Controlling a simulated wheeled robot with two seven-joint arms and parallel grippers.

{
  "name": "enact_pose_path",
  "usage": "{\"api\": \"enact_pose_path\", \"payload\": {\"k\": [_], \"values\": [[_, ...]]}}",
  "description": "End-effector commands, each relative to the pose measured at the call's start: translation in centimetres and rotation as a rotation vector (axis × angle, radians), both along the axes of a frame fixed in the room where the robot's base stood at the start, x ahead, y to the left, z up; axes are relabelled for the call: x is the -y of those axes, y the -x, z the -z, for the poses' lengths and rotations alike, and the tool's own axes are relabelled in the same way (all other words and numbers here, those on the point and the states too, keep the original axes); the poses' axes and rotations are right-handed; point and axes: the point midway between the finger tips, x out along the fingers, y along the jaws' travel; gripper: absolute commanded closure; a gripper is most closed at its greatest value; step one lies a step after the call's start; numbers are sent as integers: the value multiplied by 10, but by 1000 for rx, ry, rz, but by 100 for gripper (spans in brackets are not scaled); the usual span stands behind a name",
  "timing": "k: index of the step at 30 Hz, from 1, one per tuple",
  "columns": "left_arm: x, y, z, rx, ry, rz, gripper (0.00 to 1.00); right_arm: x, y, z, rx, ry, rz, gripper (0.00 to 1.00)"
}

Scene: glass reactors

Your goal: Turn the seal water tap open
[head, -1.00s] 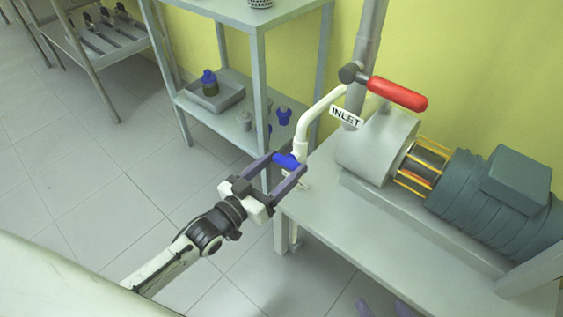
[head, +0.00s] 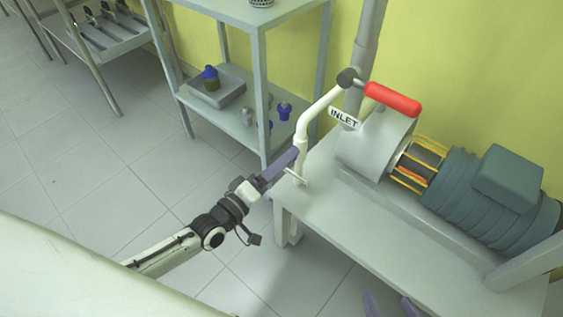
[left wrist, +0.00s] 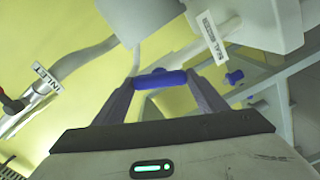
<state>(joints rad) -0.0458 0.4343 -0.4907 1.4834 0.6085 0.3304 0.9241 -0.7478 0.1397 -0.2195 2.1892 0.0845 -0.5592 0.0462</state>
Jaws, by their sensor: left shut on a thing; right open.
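The blue tap handle (left wrist: 160,79) lies across between the fingertips of my left gripper (left wrist: 160,78) in the left wrist view. The gripper is shut on it. A white tag (left wrist: 213,38) with small print hangs nearby. In the head view, my left gripper (head: 294,153) is seen edge-on at the lower end of the white pipe (head: 302,140); its fingers hide the blue handle. My right gripper (head: 389,304) shows only its purple fingertips at the bottom edge, apart and empty.
A red-handled valve (head: 393,99) with an INLET tag (head: 343,117) sits above the pump (head: 378,148). The pump and its motor (head: 490,195) stand on a grey bench (head: 340,223). A shelf (head: 222,128) with a tray and blue-capped items stands behind. Floor at left is clear.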

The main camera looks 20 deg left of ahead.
Motion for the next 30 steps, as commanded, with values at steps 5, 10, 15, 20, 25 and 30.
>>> {"api": "enact_pose_path", "payload": {"k": [5,10,15,20,25,30], "values": [[-1,0,1,-47,131,0,57,0,2,5,-14,2,-3,41],[0,0,1,-82,230,0,57,-1,0,6,-17,2,-7,41],[-1,0,1,-106,294,0,57,-3,0,7,-23,2,-12,41],[-1,0,1,-117,324,-1,57,-4,-3,6,-20,1,-14,41],[-1,0,1,-122,337,-1,57,-4,-5,4,-15,0,-16,41],[-1,0,1,-122,337,-1,57,-5,-6,3,-14,0,-16,41]]}}
